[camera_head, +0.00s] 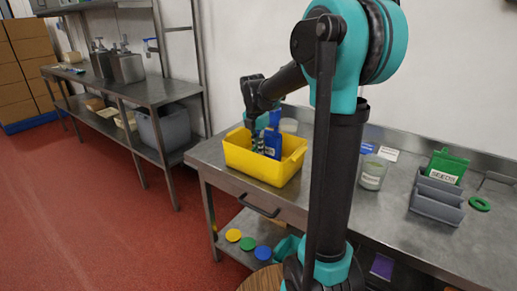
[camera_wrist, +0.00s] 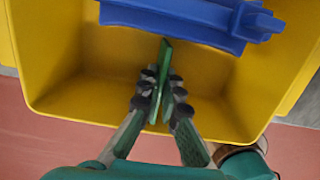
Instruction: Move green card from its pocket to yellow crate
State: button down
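The green card (camera_wrist: 163,60) shows nearly edge-on in the wrist view, between the two fingers of my gripper (camera_wrist: 160,88). The fingers close on it from both sides. My gripper (camera_head: 258,140) is over the yellow crate (camera_head: 240,160), with the fingers reaching down inside its walls. In the wrist view the crate (camera_wrist: 60,75) surrounds the fingertips and the card. Whether the card touches the crate floor I cannot tell. In the head view the card is too small and hidden to make out clearly.
A blue object (camera_head: 273,140) lies in the crate beside my gripper; it also shows in the wrist view (camera_wrist: 185,18). A grey rack (camera_head: 436,200) holds a green labelled item (camera_head: 447,164). A jar (camera_head: 372,173) and green ring (camera_head: 480,203) stand on the steel table.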

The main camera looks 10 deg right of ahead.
jog(key=c, duration=2.2)
grip_release()
jog(key=shift+f, duration=0.15)
jog(key=o, duration=0.5)
jog(key=r, duration=0.8)
jog(key=s+a+r, duration=0.1)
jog(key=r, duration=0.3)
jog(key=shift+r, duration=0.15)
jog(key=shift+s, duration=0.1)
